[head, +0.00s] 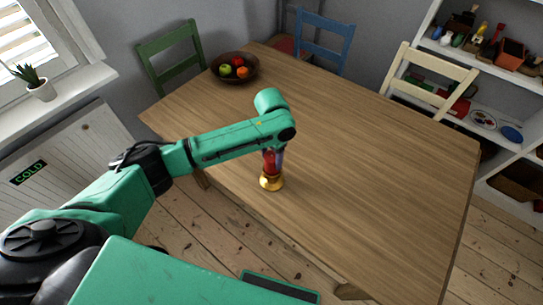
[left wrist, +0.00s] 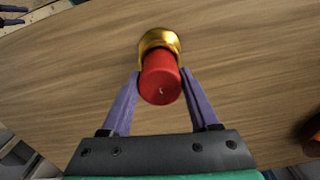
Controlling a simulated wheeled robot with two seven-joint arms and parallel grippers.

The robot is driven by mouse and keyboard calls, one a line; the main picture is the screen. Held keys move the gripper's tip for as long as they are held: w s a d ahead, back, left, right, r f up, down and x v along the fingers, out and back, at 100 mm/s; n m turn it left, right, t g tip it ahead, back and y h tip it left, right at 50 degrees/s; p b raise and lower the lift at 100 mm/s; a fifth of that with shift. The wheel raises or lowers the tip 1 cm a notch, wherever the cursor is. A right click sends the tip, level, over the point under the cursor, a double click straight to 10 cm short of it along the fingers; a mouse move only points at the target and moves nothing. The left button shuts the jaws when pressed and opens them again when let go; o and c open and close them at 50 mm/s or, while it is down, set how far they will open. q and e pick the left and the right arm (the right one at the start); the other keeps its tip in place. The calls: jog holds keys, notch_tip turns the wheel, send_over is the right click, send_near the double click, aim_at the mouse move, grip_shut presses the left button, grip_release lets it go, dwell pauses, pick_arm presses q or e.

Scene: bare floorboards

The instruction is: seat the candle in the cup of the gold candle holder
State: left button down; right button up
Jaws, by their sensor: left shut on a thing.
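The red candle (head: 268,163) is upright between the purple fingers of my left gripper (head: 274,160), which is shut on it. In the left wrist view the candle (left wrist: 160,85) shows its top and wick, with a finger on each side. The gold candle holder (head: 271,183) stands on the table near its front edge, directly below the candle. Its rim and base (left wrist: 158,38) also show behind the candle in the left wrist view. The candle's lower end meets the holder's top in the head view; I cannot tell how deep it sits in the cup. My right gripper is out of view.
The wooden table (head: 370,150) is mostly clear. A dark bowl of fruit (head: 253,77) stands at its far left corner. Green (head: 169,54), blue (head: 325,44) and cream (head: 432,78) chairs stand around the far side. White shelves (head: 515,78) stand at the right.

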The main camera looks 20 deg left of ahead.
pick_arm(q)
jog(key=shift+c, duration=0.7)
grip_release()
notch_tip(320, 180, up, 12)
jog(key=b, duration=0.1)
